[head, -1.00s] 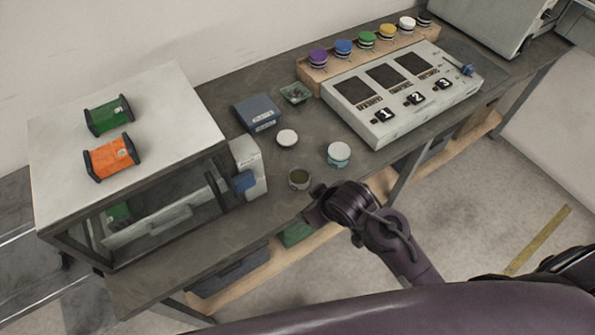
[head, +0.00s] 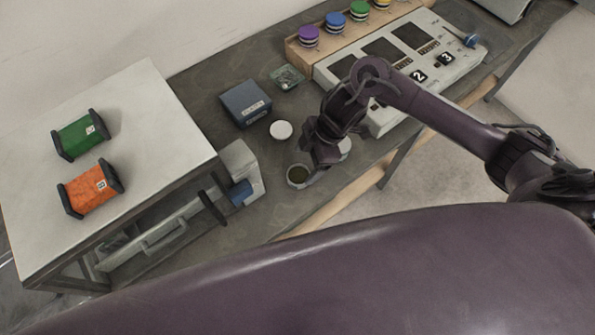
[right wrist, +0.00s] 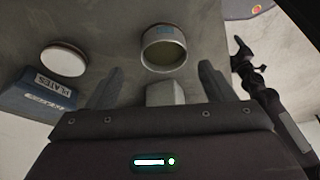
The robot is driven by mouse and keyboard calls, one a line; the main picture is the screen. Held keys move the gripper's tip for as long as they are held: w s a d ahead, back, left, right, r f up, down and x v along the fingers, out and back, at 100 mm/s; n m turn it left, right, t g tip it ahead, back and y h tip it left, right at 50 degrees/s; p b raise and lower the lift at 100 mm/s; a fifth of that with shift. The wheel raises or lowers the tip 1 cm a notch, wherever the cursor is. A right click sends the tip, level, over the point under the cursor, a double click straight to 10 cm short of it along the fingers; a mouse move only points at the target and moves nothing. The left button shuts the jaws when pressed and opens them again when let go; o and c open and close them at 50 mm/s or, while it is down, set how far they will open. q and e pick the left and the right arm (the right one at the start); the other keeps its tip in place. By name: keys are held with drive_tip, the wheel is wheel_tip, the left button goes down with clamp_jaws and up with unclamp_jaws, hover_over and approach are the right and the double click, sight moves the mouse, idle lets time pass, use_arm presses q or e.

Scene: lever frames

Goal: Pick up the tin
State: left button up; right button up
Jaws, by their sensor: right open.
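A small open tin (head: 298,176) with a pale rim and a dark olive inside stands on the grey bench near its front edge. In the right wrist view an open round tin (right wrist: 163,52) shows beyond the fingers, roughly centred between them and apart from them. My right gripper (head: 322,158) is open, just right of the tin in the head view. Its two fingers (right wrist: 160,84) stand wide apart, with a pale grey block between them that I cannot identify. My left gripper is not in view.
A white disc (head: 280,130) and a blue box (head: 246,103) lie behind the tin. A white-topped container (head: 345,146) is mostly hidden behind my gripper. A numbered panel (head: 440,45) stands right.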

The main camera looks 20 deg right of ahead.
sight(296, 176)
drive_tip(key=shift+s+a+f+p, duration=0.15)
drive_tip(key=shift+a+f+p, duration=0.1)
drive_tip(key=shift+f, duration=0.25)
drive_tip(key=shift+s+a+f+p, duration=0.1)
drive_tip(key=shift+a+f, duration=0.15)
drive_tip(key=shift+f, duration=0.2)
drive_tip(key=x, duration=0.2)
drive_tip(key=shift+a+f, duration=0.1)
drive_tip(key=shift+f, duration=0.25)
drive_tip(key=shift+a+f, duration=0.1)
drive_tip(key=shift+f, duration=0.25)
drive_tip(key=shift+a+f, duration=0.1)
drive_tip(key=shift+f, duration=0.1)
drive_tip(key=c, duration=0.6)
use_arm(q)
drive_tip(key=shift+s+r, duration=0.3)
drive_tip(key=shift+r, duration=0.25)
use_arm(e)
drive_tip(key=c, duration=0.5)
drive_tip(key=shift+o, duration=0.2)
drive_tip(key=shift+r, duration=0.15)
